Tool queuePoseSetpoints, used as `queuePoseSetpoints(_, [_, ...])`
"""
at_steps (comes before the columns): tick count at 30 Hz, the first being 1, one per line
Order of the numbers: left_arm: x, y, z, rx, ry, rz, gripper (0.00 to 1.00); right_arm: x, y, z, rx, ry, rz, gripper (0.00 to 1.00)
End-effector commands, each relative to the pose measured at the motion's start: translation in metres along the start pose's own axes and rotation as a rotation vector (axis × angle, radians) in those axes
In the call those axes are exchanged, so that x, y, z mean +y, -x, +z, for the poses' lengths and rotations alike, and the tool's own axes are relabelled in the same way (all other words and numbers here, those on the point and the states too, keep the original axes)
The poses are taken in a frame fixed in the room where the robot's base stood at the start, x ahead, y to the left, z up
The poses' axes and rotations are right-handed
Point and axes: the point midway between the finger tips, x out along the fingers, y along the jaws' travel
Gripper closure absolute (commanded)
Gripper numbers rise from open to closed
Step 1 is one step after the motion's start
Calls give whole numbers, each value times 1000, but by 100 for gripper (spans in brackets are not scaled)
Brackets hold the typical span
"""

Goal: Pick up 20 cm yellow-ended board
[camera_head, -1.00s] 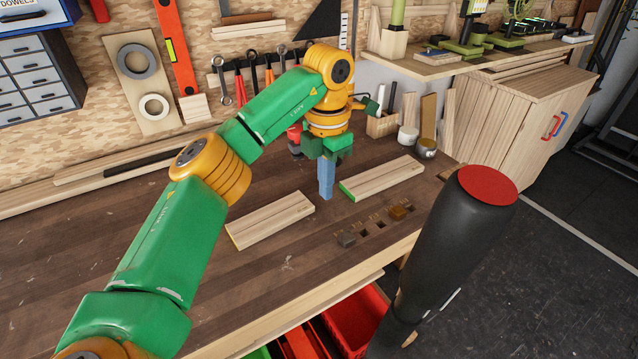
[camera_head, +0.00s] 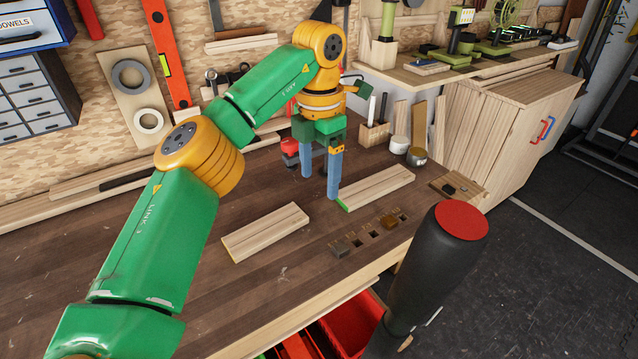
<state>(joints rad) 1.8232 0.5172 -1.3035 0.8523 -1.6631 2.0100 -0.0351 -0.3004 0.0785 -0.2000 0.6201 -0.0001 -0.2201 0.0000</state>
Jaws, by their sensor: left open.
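The yellow-ended board (camera_head: 265,232) lies flat on the workbench, its thin yellow end at the lower left. A second board (camera_head: 376,187) with a green end lies to its right and farther back. My left gripper (camera_head: 320,186) points down with its two blue fingers apart and nothing between them. It is above and behind the gap between the boards, up and to the right of the yellow-ended one. Its nearer finger shows close to the green end; I cannot tell whether it touches. My right gripper is not in view.
A slotted strip with small blocks (camera_head: 390,221) lies near the bench's front edge. A red-and-black object (camera_head: 290,150) stands behind the left gripper. Jars (camera_head: 399,145) and a wooden holder (camera_head: 374,137) stand at the back.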

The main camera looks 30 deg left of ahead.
Motion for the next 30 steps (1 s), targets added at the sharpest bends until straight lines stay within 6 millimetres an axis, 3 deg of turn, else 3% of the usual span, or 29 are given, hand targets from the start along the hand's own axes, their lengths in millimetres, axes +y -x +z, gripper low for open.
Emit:
queuePoseSetpoints(1, [1,8,0,-2,0,0,9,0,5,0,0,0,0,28])
queuePoseSetpoints(2, [2,4,-1,-7,0,-8,1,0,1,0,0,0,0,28])
queuePoseSetpoints(5, [22,-46,-12,-70,-11,-69,0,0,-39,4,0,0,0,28])
queuePoseSetpoints(7, [46,-87,-29,-158,-15,-105,0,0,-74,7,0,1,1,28])
queuePoseSetpoints(9, [71,-114,-48,-249,-13,-100,0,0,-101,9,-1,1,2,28])
queuePoseSetpoints(12, [99,-132,-75,-344,-5,-49,0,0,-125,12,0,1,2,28])
queuePoseSetpoints(16, [113,-135,-89,-391,-4,-1,0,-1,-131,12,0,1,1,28])
queuePoseSetpoints(26, [116,-183,-68,-390,-4,-1,0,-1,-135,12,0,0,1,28])
queuePoseSetpoints(30, [116,-190,-64,-393,-4,0,0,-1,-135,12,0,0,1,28])
